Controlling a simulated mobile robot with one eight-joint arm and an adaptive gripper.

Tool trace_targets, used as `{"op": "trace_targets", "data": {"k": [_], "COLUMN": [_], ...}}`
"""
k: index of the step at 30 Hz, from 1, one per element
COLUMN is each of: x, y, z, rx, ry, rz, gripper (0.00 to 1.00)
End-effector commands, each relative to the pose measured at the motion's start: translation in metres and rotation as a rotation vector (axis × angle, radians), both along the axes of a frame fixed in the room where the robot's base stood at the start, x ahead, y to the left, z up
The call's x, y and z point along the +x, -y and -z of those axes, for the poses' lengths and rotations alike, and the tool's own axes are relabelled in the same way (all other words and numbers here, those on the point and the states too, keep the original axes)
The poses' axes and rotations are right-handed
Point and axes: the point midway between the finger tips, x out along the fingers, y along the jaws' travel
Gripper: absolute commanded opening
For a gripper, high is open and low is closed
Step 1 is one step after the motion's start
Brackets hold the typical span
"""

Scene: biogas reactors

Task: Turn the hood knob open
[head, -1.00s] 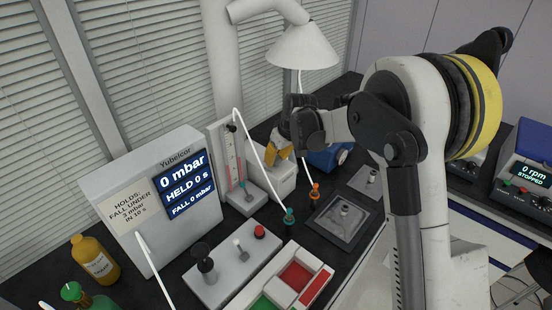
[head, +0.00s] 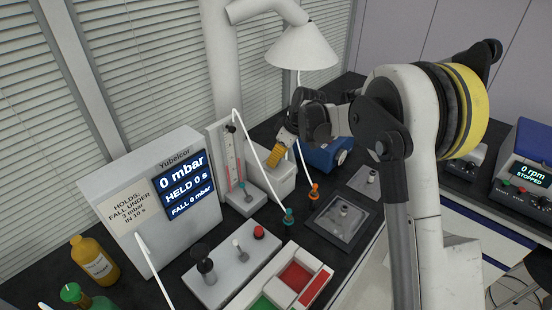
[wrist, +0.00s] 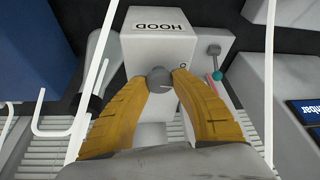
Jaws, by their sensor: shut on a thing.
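The hood knob (wrist: 159,79) is a small round grey knob with a pale pointer line, on the front of a white box (wrist: 165,50) marked HOOD in the wrist view. My gripper (wrist: 161,82) has its two yellow, ribbed fingers shut on the knob, one on each side. A small mark shows on the box, right of the knob in the wrist view.
A flowmeter stand (head: 234,170) with a white tube stands close left of the box. A blue device (head: 326,155) is close right. Teal (head: 289,216) and orange (head: 314,191) fittings are in front. A white conical hood (head: 302,46) hangs above.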

Motion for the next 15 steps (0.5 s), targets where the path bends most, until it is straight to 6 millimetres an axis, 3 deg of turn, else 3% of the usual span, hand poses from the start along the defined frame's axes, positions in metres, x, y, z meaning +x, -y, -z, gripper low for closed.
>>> {"op": "trace_targets", "data": {"k": [6, 7, 9, 15], "x": [-0.0007, -0.0007, -0.0007, -0.0004], "y": [-0.0005, -0.0005, -0.0006, -0.0004], "z": [0.0012, 0.0012, 0.0010, 0.0006], "rx": [-0.001, -0.001, 0.000, -0.001], "ry": [-0.001, -0.001, -0.001, -0.001], "rz": [-0.001, -0.001, 0.000, 0.000], "gripper": [0.00, 0.36, 0.56, 0.56]}}
